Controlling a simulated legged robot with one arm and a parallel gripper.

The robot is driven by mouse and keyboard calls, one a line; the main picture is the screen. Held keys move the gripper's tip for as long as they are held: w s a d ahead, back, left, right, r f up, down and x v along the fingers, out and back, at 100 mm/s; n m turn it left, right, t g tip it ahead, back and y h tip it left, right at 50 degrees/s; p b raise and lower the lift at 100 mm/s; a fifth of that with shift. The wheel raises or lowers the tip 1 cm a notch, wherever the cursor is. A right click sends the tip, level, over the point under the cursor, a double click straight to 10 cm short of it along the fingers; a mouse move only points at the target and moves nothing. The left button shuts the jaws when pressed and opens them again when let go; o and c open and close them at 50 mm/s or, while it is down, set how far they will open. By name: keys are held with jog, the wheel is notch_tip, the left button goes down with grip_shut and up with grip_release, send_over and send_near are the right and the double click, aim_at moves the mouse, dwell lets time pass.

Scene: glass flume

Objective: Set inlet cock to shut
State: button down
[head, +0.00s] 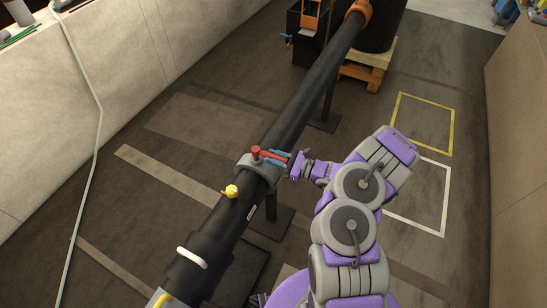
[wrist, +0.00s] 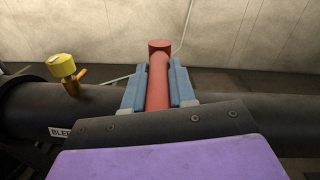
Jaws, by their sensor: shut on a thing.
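A red lever (head: 271,154) sits on a grey collar (head: 248,163) around the black pipe in the head view. It lies across the pipe, with a round red end (head: 256,149) on the left. I take it for the inlet cock, but I see no label on it. My gripper (head: 280,159) reaches in from the right, its blue fingers at the lever. In the wrist view the red lever (wrist: 157,88) stands between the two blue fingers of my gripper (wrist: 158,92), which are shut on it. Its round end shows beyond the fingertips. Its base is hidden.
A yellow cock (head: 231,190) with a small orange handle is nearby on the pipe (head: 309,87). A partly hidden label (wrist: 61,132) reads "BLEE". A white handle (head: 191,257) is lower on the pipe. A black tank on a wooden pallet (head: 367,75) stands behind. Floor right is clear.

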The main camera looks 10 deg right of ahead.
jog(key=shift+s+f+m+t+h, duration=0.3)
jog(key=shift+m+t+h, duration=0.2)
jog(key=shift+h, duration=0.1)
jog(key=c, duration=0.9)
grip_release()
jog(key=shift+d+r, duration=0.15)
jog(key=shift+r, duration=0.05)
jog(key=shift+s, duration=0.1)
jog(key=p+v, duration=0.4)
jog(key=v, duration=1.3)
jog(key=shift+d+f, duration=0.2)
jog(key=shift+f, duration=0.05)
